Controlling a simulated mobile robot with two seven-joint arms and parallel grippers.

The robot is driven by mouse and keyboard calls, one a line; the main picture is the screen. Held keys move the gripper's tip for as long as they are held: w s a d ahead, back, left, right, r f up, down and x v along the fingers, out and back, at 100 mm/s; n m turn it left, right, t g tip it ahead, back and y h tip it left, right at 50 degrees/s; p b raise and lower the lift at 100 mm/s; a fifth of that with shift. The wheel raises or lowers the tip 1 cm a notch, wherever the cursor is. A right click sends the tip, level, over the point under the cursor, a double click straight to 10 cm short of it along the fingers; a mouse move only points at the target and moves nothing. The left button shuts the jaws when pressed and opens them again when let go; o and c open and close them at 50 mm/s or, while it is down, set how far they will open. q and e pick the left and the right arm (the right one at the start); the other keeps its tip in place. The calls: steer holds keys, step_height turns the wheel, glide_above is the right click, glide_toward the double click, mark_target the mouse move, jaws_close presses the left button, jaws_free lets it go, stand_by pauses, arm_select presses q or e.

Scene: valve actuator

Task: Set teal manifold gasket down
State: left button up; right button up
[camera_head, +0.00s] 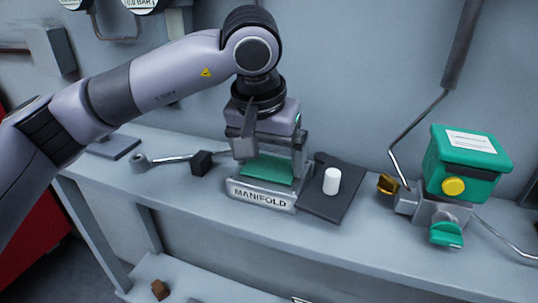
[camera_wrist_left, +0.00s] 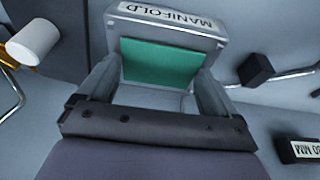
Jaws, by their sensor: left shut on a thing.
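The teal manifold gasket (camera_head: 268,169) is a flat rectangular plate at the block labelled MANIFOLD (camera_head: 262,196). My left gripper (camera_head: 268,155) points down over this block and is shut on the gasket. In the left wrist view the gasket (camera_wrist_left: 163,62) lies between the two fingers (camera_wrist_left: 155,90), roughly square with the grey manifold block (camera_wrist_left: 222,38). I cannot tell whether the gasket touches the block's top or hangs just above it. My right gripper is not in view.
A dark mat (camera_head: 336,207) with a white cylinder (camera_head: 332,181) lies right of the manifold. A black cube (camera_head: 201,163) and a metal rod lie left. A teal-topped valve actuator (camera_head: 466,165) stands right on the grey bench. A wall is close behind.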

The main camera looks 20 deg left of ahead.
arm_select(q)
steer(key=shift+s+f, duration=0.15)
steer(key=shift+f, duration=0.5)
steer(key=o, duration=0.8)
steer(key=shift+d, duration=0.1)
steer(key=shift+r+p, duration=0.4)
steer(key=shift+r, duration=0.2)
steer(key=v, duration=1.2)
steer(key=shift+w+r+p, duration=0.2)
steer(key=shift+p, duration=0.15)
